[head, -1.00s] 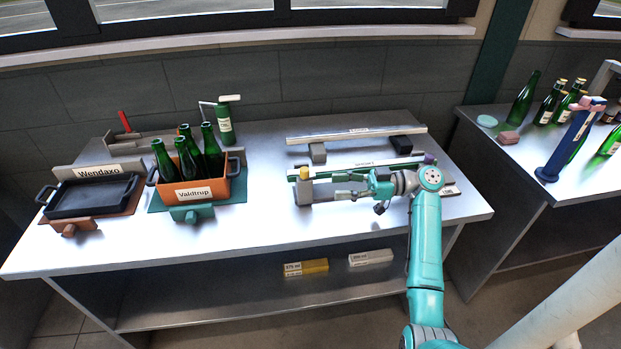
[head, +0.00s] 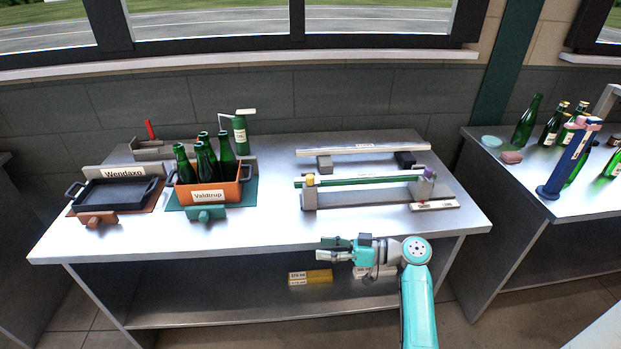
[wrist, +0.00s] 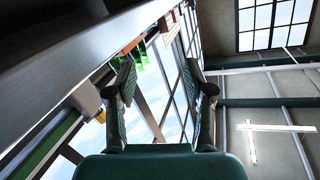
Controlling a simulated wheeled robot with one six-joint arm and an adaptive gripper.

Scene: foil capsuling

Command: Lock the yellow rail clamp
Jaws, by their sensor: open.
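The yellow rail clamp (head: 309,181) is a small yellow cap on a grey block at the left end of the front rail (head: 365,181), which has a green strip. A purple clamp (head: 428,172) sits at the rail's right end. Whether the yellow clamp is locked cannot be made out. My gripper (head: 331,249) is open and empty at the table's front edge, nearer than the rail and apart from it, pointing left. In the wrist view, my open fingers (wrist: 160,100) have nothing between them; the yellow clamp (wrist: 86,98) shows at left, beside the green rail.
A second rail (head: 362,147) stands behind. On the left are an orange crate of bottles (head: 240,190), a black tray (head: 115,193) and a red-handled fixture (head: 150,130). A labelled plate (head: 434,205) lies at right. Bare tabletop (head: 265,228) lies in front.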

